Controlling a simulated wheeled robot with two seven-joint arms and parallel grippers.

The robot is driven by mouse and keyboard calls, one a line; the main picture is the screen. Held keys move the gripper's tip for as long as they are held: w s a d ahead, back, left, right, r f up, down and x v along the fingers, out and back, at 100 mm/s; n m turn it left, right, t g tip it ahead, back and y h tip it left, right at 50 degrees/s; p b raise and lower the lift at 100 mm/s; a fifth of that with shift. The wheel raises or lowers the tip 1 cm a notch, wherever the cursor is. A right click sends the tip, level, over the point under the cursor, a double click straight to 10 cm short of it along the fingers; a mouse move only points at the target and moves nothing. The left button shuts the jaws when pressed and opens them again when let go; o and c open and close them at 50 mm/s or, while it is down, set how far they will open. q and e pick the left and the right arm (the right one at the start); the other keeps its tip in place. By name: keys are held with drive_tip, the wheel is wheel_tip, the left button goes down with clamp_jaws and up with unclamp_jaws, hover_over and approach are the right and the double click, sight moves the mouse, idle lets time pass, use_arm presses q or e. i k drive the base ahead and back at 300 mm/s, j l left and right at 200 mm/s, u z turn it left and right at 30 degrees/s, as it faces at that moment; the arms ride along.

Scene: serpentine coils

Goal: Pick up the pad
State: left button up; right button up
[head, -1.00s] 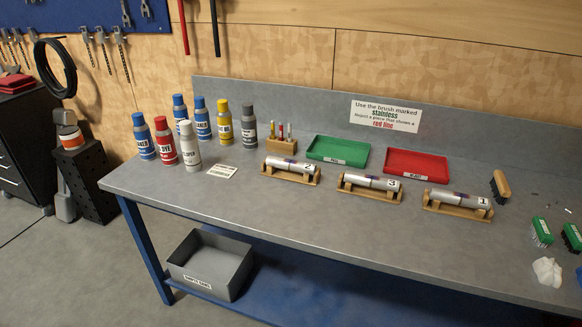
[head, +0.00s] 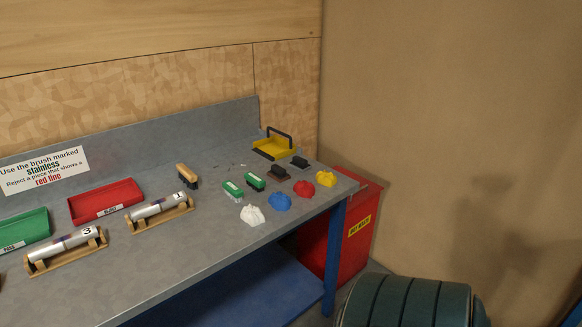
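No thing in the head view is clearly labelled as the pad. A dark block with a reddish-brown base (head: 279,173) and a dark block with a grey-green base (head: 300,163) lie at the right end of the bench; either looks pad-like, but they are too small to tell. Left of them are two green-topped brushes, a nearer one (head: 233,189) and a farther one (head: 254,181), and a wooden-handled brush (head: 187,177). Neither of my grippers is in view.
A yellow tray (head: 272,147) stands behind. Tubes rest on wooden cradles (head: 162,218) at left. A red bin (head: 359,225) stands beyond the bench end.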

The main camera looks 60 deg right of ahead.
sight(301, 165)
drive_tip(key=z, duration=1.55)
drive_tip(key=i+l+u, duration=0.2)
drive_tip(key=i+l, duration=1.05)
